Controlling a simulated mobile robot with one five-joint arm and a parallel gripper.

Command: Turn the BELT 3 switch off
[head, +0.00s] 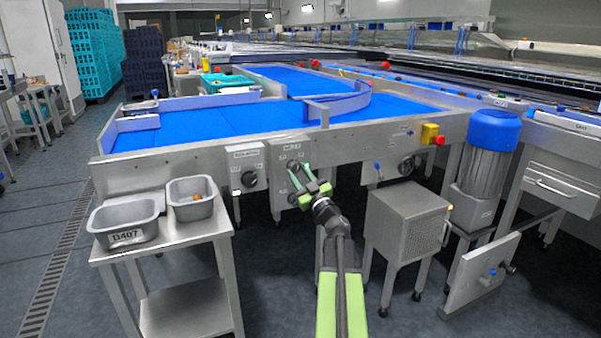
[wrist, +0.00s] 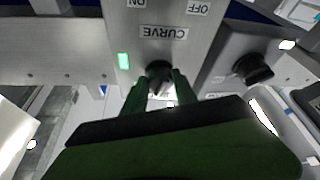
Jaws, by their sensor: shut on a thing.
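A grey switch panel (head: 282,153) is fixed on the conveyor's front side. My gripper (head: 293,183) is at this panel, with its green fingers against the panel face. In the wrist view, my gripper (wrist: 159,80) is shut on a dark rotary knob (wrist: 158,67), with one finger on each side. An upside-down label reading CURVE (wrist: 163,33) lies just above the knob in that picture, with ON and OFF marks beyond it. Lettering between the fingers is mostly hidden; I cannot read BELT 3 anywhere. The knob's pointing direction cannot be told.
A second control box (head: 246,155) with a black knob (head: 249,178) stands left of the panel; a dark knob (wrist: 253,70) shows in the wrist view. A green light (wrist: 124,61) is lit. A steel cabinet (head: 405,222) stands right of my arm; a bin table (head: 190,240) stands left.

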